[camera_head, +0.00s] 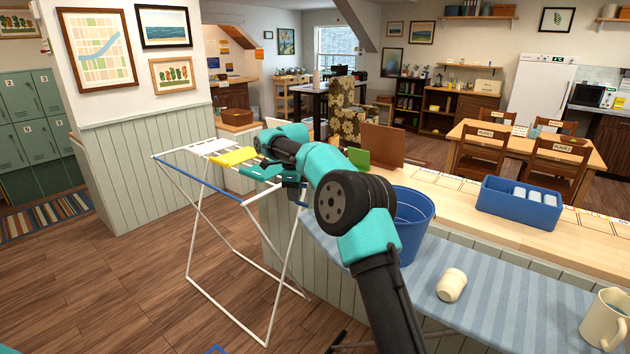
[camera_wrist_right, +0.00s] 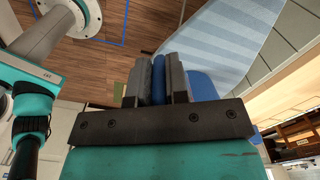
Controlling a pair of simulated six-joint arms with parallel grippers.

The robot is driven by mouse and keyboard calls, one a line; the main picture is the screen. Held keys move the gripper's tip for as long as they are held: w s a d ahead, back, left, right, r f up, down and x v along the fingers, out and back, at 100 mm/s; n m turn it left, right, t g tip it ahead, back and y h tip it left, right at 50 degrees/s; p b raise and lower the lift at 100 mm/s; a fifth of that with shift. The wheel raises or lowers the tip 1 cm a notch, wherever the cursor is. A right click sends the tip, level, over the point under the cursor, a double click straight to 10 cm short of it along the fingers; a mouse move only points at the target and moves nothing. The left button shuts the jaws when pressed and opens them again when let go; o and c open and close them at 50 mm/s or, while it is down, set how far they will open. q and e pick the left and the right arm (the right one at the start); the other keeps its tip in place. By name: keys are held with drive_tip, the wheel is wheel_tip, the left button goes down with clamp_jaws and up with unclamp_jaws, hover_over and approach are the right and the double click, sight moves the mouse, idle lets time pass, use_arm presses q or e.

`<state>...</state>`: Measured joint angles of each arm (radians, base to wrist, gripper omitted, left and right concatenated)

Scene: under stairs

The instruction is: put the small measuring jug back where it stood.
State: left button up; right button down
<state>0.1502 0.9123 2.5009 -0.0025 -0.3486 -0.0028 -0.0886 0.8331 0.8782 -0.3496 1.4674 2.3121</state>
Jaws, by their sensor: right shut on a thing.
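My right gripper (camera_head: 288,182) is over the white drying rack, at the end of my arm in the head view. In the right wrist view its two grey fingers (camera_wrist_right: 159,68) are shut on a narrow blue thing (camera_wrist_right: 159,82), mostly hidden between them. I cannot tell whether this is the small measuring jug. A small cream cup (camera_head: 452,285) lies tilted on the striped ironing board. A larger cream jug with a handle (camera_head: 606,321) stands at the lower right. My left gripper is not in view.
The drying rack (camera_head: 195,147) carries a yellow cloth (camera_head: 233,156). A blue bucket (camera_head: 410,222) stands beside my arm. The ironing board (camera_head: 500,308) has clear room between cup and jug. A blue caddy (camera_head: 517,205) stands on the wooden counter, with a brown board (camera_head: 382,145) farther left.

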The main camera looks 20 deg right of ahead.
drive_tip(key=s+a+f+n, duration=0.3)
drive_tip(key=s+a+f, duration=0.2)
drive_tip(key=s+a, duration=0.3)
drive_tip(key=s+a+f+n, duration=0.3)
drive_tip(key=s+a+f, duration=0.2)
drive_tip(key=s+a, duration=0.4)
drive_tip(key=shift+a+f, duration=0.4)
drive_tip(key=shift+a, duration=0.15)
drive_tip(key=shift+d, duration=0.1)
